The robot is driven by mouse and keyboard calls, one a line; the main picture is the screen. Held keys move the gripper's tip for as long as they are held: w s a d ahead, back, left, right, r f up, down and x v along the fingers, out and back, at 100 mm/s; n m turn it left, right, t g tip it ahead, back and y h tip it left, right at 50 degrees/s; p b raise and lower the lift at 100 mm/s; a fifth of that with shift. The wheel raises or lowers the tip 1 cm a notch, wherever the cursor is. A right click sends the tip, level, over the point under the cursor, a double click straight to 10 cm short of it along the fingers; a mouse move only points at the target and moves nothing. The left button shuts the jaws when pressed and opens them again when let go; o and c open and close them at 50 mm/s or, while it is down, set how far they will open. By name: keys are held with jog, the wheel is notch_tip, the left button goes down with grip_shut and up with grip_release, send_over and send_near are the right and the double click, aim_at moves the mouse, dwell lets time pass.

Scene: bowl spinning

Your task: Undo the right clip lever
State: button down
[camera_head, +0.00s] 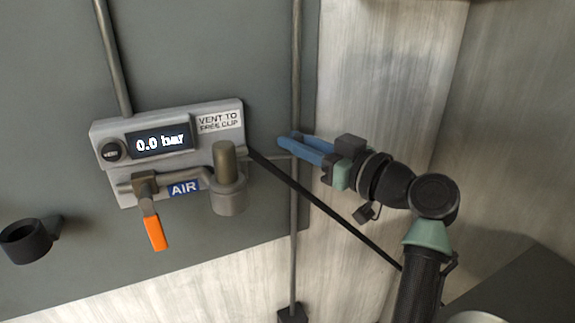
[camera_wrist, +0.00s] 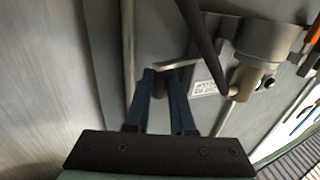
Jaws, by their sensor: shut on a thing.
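The clip lever at the right of the air unit shows in the wrist view as a short grey metal bar (camera_wrist: 182,64) with a dark grip between my fingers. My gripper (camera_head: 287,141) has blue fingers closed on it; they also show in the wrist view (camera_wrist: 162,76). In the head view the fingers hide most of the lever. The grey air unit (camera_head: 100,133) reads 0.0 bar and has a "VENT TO FREE CLIP" label (camera_head: 219,121). A round coupling (camera_head: 229,200) with an olive plug stands on its lower right.
An orange-handled lever (camera_head: 156,233) hangs at left, and a black ring holder (camera_head: 25,239) is farther left.

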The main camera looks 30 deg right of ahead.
jog(key=shift+w+d+b, duration=0.3)
jog(key=shift+w+b, duration=0.15)
jog(key=shift+w, duration=0.3)
jog(key=c, duration=0.8)
grip_release()
jog(key=shift+o, duration=0.2)
jog(key=v, duration=1.3)
jog(key=shift+a, duration=0.1)
